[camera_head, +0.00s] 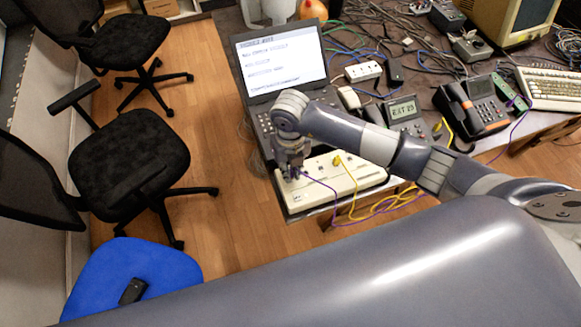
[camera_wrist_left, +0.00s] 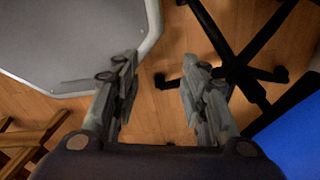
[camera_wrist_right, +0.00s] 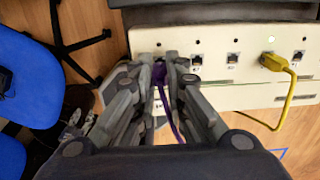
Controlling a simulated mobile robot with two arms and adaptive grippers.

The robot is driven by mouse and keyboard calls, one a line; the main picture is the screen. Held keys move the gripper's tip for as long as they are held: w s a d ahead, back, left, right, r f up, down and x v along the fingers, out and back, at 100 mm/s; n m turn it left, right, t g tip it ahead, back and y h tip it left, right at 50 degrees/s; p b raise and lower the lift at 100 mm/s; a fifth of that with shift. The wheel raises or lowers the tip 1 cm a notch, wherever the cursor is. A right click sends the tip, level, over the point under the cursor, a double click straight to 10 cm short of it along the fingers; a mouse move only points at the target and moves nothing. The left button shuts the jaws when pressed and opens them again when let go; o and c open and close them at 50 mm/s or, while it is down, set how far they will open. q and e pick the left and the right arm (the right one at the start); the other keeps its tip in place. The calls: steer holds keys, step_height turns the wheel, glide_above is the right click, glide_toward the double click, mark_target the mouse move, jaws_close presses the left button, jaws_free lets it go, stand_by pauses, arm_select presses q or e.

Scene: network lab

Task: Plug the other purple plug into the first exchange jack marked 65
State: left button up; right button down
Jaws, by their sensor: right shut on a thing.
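The exchange (camera_head: 345,178) is a long cream box at the table's front edge, with a row of jacks along its face. In the right wrist view the exchange (camera_wrist_right: 215,43) shows several jacks with labels too small to read surely. My right gripper (camera_wrist_right: 160,72) is shut on the purple plug (camera_wrist_right: 158,72), at the jack nearest the panel's left end. The fingers hide that jack, so I cannot tell how deep the plug sits. In the head view my right gripper (camera_head: 290,172) is at the exchange's left end. My left gripper (camera_wrist_left: 157,80) is open and empty above the floor.
A yellow plug (camera_wrist_right: 270,62) sits in a jack to the right, its cable hanging down. A laptop (camera_head: 282,62) stands behind the exchange, with phones (camera_head: 470,105) and loose cables to the right. Chairs (camera_head: 130,165) stand left of the table.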

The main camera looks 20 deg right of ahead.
steer(key=shift+f+b, duration=0.6)
steer(key=shift+f, duration=0.1)
stand_by(0.8)
steer(key=c, duration=1.5)
jaws_free()
steer(key=shift+c, duration=0.2)
step_height(320, 180, up, 12)
